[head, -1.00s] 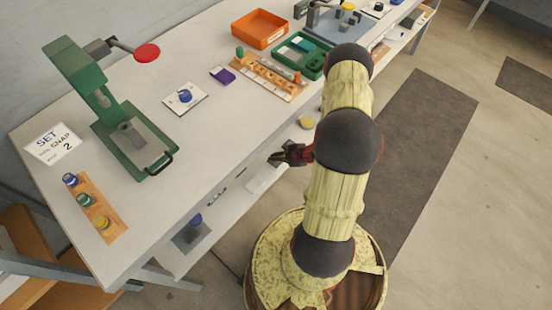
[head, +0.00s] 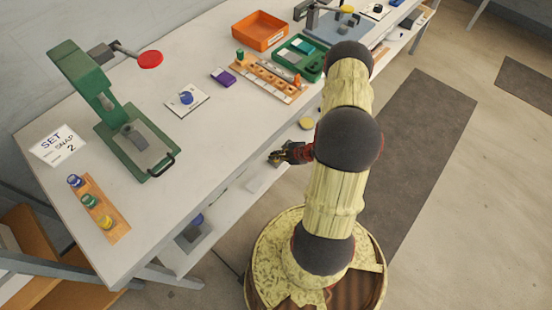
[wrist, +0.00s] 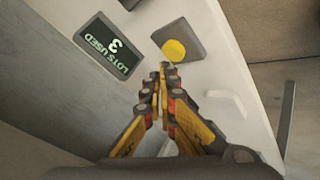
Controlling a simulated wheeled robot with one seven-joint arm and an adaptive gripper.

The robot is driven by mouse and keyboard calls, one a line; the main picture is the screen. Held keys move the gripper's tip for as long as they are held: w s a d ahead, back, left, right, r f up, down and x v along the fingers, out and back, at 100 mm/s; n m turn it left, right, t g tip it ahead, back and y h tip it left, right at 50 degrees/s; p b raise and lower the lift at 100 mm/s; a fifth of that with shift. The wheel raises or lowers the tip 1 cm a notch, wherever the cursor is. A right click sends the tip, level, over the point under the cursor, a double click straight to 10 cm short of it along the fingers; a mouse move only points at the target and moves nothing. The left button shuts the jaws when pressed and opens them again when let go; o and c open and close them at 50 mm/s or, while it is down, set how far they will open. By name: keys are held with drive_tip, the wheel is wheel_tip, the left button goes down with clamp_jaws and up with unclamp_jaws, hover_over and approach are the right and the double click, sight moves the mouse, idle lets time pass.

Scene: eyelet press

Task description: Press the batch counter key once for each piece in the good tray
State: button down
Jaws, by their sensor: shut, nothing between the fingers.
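In the wrist view, a dark display (wrist: 108,45) reads "LOTS USED" with a 3. Beside it a round yellow key (wrist: 174,50) sits on a grey square plate. My gripper (wrist: 168,70) is shut and empty, its fingertips at the near side of the key; I cannot tell if they touch it. In the head view my gripper (head: 274,158) is at the bench's front edge, pointing left. A green tray (head: 318,73) on the bench holds several pale and teal pieces. No label shows which tray is the good one.
An orange tray (head: 260,40) stands behind the green tray. A wooden rack (head: 268,84), purple block (head: 223,77) and green press (head: 137,150) stand on the bench (head: 215,130). A yellow disc (head: 306,123) is near the front edge. A lower shelf (head: 215,218) runs below.

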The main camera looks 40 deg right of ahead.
drive_tip(key=shift+r+p, duration=2.2)
drive_tip(key=shift+r, duration=0.3)
